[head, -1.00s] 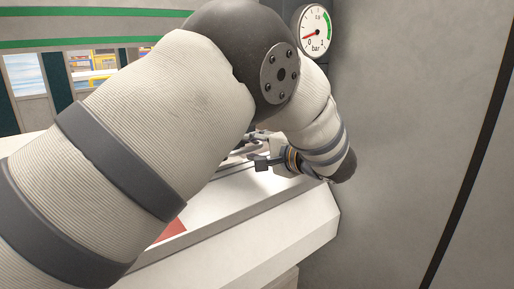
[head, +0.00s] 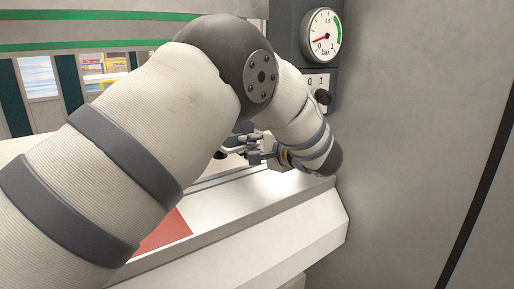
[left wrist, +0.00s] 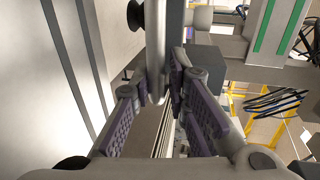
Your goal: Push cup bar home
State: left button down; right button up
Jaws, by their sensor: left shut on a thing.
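The cup bar (left wrist: 176,30) shows in the left wrist view as a pale metal bar running up from between the fingers, with a black suction cup (left wrist: 136,15) at its left side. My left gripper (left wrist: 163,88) is shut on the bar, its purple-padded fingers meeting around its lower end. In the head view my left gripper (head: 246,148) is small, beyond my own forearm, just above the white table. My arm hides much of the bar there, so how far it sits from its end position cannot be told. My right gripper is not in view.
The white table (head: 270,192) has a red patch (head: 165,232) and a sloped front edge. A grey wall (head: 420,120) stands close on the right. A pressure gauge (head: 320,35) and a 0/1 switch with a black knob (head: 322,97) are beside my wrist.

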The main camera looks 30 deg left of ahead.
pick_arm(q)
jog(key=shift+d+f, duration=0.1)
jog(key=shift+f, duration=0.25)
jog(key=c, duration=1.7)
grip_release()
jog(key=shift+o, duration=0.2)
jog(key=shift+r, duration=0.15)
jog(key=v, duration=1.2)
